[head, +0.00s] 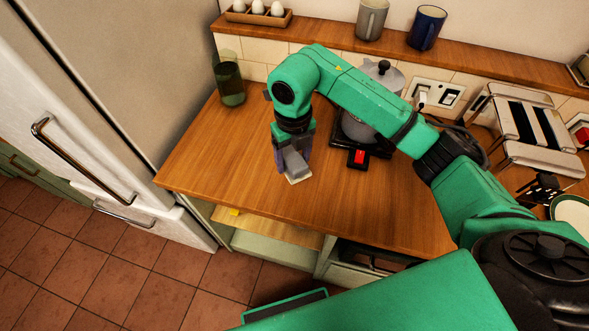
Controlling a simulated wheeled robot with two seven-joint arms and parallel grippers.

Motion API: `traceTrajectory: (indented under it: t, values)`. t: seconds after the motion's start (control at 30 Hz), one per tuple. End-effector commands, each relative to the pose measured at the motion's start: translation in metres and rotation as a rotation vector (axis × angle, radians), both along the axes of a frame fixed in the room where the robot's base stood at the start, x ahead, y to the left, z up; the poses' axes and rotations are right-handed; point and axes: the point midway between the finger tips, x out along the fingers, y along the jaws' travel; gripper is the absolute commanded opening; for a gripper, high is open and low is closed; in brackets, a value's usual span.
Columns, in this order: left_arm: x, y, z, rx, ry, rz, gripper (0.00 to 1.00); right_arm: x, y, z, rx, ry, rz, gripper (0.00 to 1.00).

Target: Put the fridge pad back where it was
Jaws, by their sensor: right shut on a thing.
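The fridge (60,110) stands at the left, white-fronted with metal handles, its grey side facing the counter. My right gripper (292,165) points down over the wooden counter (225,170), near its front edge. It is shut on a small pale, flat thing, which I take to be the fridge pad (299,179). Only a cream edge of the pad shows below the fingers; the rest is hidden. I cannot tell whether the pad touches the counter. No pad shows on the visible fridge surfaces. My left gripper is not in view.
A kettle (383,75) on a dark base with a red switch stands behind my right arm. A green glass (230,82) stands at the counter's back left. A toaster (525,125) is at right. Mugs (427,28) and an egg tray (258,17) are on the shelf. The left counter is clear.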

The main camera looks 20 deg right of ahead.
Motion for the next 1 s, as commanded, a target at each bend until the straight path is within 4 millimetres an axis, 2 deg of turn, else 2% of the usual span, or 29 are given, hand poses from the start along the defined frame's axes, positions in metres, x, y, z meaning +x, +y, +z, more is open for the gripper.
traceTrajectory:
  t: [0.03,0.33,0.67,0.7,0.77,1.0]
  values:
    - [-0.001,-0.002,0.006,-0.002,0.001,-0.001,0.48,-0.001,0.000,-0.007,-0.001,0.004,-0.001,0.27]
    - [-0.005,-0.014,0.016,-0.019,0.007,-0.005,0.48,0.000,0.000,-0.058,0.000,0.001,0.000,0.27]
    - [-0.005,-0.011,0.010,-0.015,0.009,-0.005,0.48,0.000,0.000,-0.066,-0.001,-0.001,0.001,0.27]
    - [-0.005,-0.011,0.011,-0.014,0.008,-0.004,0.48,0.000,0.000,-0.065,-0.001,-0.001,0.001,0.79]
    - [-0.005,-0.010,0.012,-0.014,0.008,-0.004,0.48,0.000,0.000,-0.064,-0.001,-0.001,0.001,1.00]
    - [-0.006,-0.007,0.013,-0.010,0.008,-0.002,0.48,0.000,0.000,-0.063,0.000,-0.001,0.001,1.00]
